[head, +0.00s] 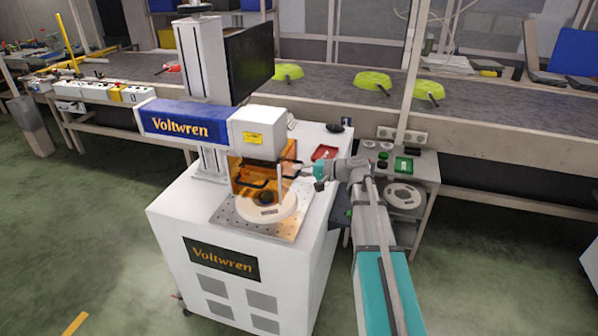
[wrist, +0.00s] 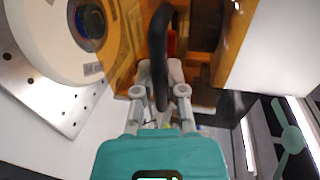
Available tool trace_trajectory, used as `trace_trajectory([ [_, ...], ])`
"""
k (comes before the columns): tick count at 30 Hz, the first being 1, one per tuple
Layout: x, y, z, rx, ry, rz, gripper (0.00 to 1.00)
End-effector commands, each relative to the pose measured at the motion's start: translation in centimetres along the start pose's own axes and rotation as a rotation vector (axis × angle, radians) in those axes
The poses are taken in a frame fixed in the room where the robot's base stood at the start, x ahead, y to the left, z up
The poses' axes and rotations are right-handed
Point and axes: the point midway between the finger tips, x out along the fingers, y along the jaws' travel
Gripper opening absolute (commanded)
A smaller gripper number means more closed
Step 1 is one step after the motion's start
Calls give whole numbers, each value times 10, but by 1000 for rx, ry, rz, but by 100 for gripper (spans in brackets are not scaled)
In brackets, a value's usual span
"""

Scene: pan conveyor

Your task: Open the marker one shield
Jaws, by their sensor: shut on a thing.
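The marker (head: 205,125) is a white cabinet machine with a blue and white "Voltwren" head. Its orange see-through shield (head: 245,178) hangs below the head, by the round white fixture (head: 266,208) on the perforated plate. In the wrist view the shield (wrist: 124,62) shows as an orange panel beside the white fixture (wrist: 40,35). A black bar handle (wrist: 160,50) runs between my fingertips. My gripper (head: 302,171) is at the right side of the shield, and in the wrist view its fingers (wrist: 160,94) are shut on the handle. The handle's far end is partly hidden.
A side cart (head: 425,175) with a green tray and a white reel stands right of the marker. The conveyor (head: 330,82) with lime-green pans runs behind. Green floor is open in front.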

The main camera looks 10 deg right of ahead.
Motion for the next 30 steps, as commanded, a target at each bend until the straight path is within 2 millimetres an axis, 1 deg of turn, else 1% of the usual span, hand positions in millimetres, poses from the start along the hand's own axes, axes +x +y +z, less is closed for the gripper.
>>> trace_trajectory([
  [1,-2,-10,-1,1,1,-3,0],
  [3,-3,-16,-1,1,1,-3,0],
  [24,-16,-75,-1,1,2,-3,0],
  [30,-18,-87,-1,1,2,-3,0],
])
